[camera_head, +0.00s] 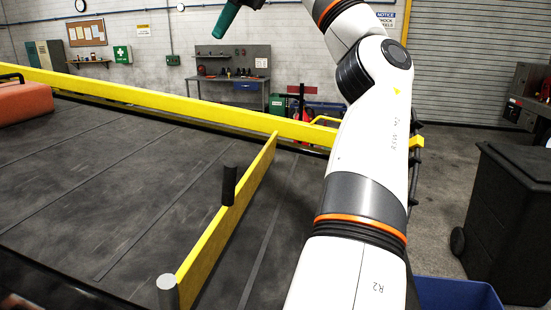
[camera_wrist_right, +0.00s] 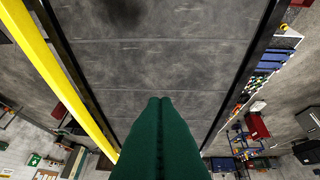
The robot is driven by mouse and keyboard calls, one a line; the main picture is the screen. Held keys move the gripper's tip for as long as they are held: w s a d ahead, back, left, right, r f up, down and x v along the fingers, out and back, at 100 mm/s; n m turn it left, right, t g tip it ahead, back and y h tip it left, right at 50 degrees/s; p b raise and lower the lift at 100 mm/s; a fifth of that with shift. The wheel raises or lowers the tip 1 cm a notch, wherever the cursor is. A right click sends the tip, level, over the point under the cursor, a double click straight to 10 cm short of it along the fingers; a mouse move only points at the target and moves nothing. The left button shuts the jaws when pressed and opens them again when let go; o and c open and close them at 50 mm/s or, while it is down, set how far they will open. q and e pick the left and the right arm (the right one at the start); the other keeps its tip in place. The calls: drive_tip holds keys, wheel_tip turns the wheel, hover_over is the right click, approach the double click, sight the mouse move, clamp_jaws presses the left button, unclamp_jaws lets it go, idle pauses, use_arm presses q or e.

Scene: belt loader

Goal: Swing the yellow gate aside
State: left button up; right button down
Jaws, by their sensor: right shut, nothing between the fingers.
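The yellow gate (camera_head: 240,207) is a long upright board lying diagonally across the dark belt in the head view. Its near end meets a grey post (camera_head: 168,291), and its far end comes close to the yellow side rail. A black upright handle (camera_head: 229,186) stands at its middle. My right gripper (camera_head: 225,32) has green fingers and is at the top of the head view, apart from the gate and handle. In the right wrist view its fingers (camera_wrist_right: 160,102) are shut together with nothing between them. My left gripper is not in view.
A yellow side rail (camera_head: 160,99) runs along the belt's far edge. An orange case (camera_head: 24,103) rests on the belt (camera_head: 95,185) at the left. A dark wheeled bin (camera_head: 510,215) and a blue container (camera_head: 455,294) stand at the right. My right arm covers part of the belt's right end.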

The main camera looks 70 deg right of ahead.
drive_tip(key=s+d+f+t, duration=0.2)
drive_tip(key=s+d+f, duration=0.55)
drive_tip(key=d, duration=0.35)
drive_tip(key=s+d+f+t, duration=0.1)
drive_tip(key=s+d+f, duration=0.65)
drive_tip(key=d, duration=0.35)
wheel_tip(320, 180, down, 18)
drive_tip(key=s+d+y+b, duration=0.1)
drive_tip(key=s+d, duration=0.1)
drive_tip(key=d, duration=0.1)
drive_tip(key=b+x, duration=0.3)
drive_tip(key=b, duration=0.1)
drive_tip(key=b+x, duration=0.4)
drive_tip(key=shift+a+f, duration=0.15)
drive_tip(key=shift+a, duration=0.1)
drive_tip(key=w, duration=0.2)
drive_tip(key=shift+w+f, duration=0.25)
drive_tip(key=shift+f, duration=0.05)
drive_tip(key=shift+w+a+r+p, duration=0.1)
drive_tip(key=shift+w+r+p, duration=0.05)
drive_tip(key=shift+w+p, duration=0.45)
drive_tip(key=shift+w+r+p, duration=0.2)
drive_tip(key=shift+w+p, duration=0.3)
drive_tip(key=shift+p, duration=0.05)
drive_tip(key=shift+w+a+p, duration=0.1)
drive_tip(key=shift+w+p, duration=0.4)
drive_tip(key=shift+w, duration=0.1)
